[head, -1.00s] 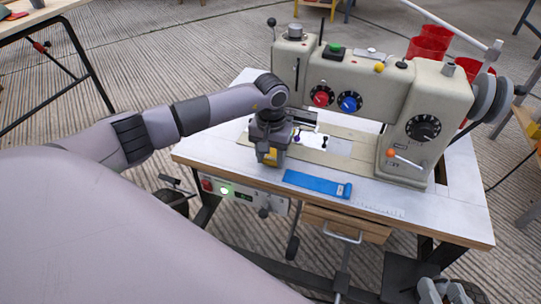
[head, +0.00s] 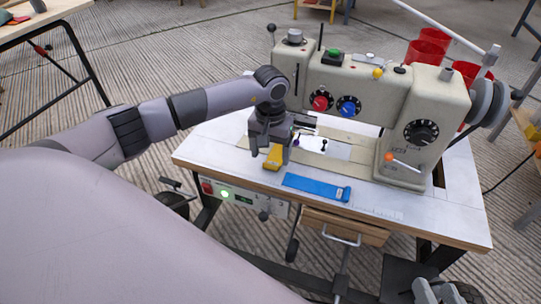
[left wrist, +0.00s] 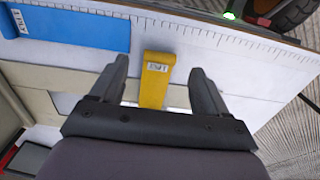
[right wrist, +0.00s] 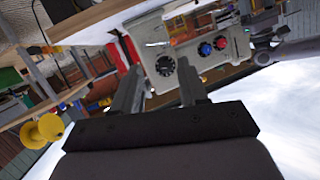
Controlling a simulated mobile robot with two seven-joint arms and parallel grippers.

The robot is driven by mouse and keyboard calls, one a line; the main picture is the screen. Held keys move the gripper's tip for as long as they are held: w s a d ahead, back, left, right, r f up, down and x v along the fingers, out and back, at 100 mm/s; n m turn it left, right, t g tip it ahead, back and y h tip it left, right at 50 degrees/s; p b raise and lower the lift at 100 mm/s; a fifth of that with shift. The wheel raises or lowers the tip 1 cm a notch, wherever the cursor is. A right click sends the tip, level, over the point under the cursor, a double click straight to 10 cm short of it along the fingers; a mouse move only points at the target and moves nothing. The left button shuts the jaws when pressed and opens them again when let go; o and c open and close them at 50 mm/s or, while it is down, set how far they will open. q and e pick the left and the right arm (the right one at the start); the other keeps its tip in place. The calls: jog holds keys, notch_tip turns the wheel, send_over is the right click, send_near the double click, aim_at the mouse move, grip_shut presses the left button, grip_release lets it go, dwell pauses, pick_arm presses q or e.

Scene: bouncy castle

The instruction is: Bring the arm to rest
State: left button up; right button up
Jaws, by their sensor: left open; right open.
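My left gripper (head: 275,143) is open, low over the left part of the sewing machine table (head: 390,215). A yellow strip with a small white label (head: 272,158) lies on the table under it. In the left wrist view the yellow strip (left wrist: 153,85) shows between the two spread fingers (left wrist: 157,75), with white gaps on both sides. My right gripper (head: 440,291) shows in part at the bottom right of the head view. In the right wrist view its fingers (right wrist: 157,75) are apart with nothing between them.
A blue strip (head: 317,187) lies on the table to the right of the yellow one. The cream sewing machine (head: 430,105) stands close behind my left gripper. Red containers (head: 427,45) stand behind it. A wooden drawer (head: 345,226) sits under the table's front edge.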

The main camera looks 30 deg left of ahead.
pick_arm(q)
notch_tip(320, 180, up, 4)
jog(key=shift+r+p, duration=0.1)
jog(key=shift+p, duration=0.4)
pick_arm(e)
jog(key=shift+a+m+g+y, duration=0.3)
jog(key=shift+a, duration=0.2)
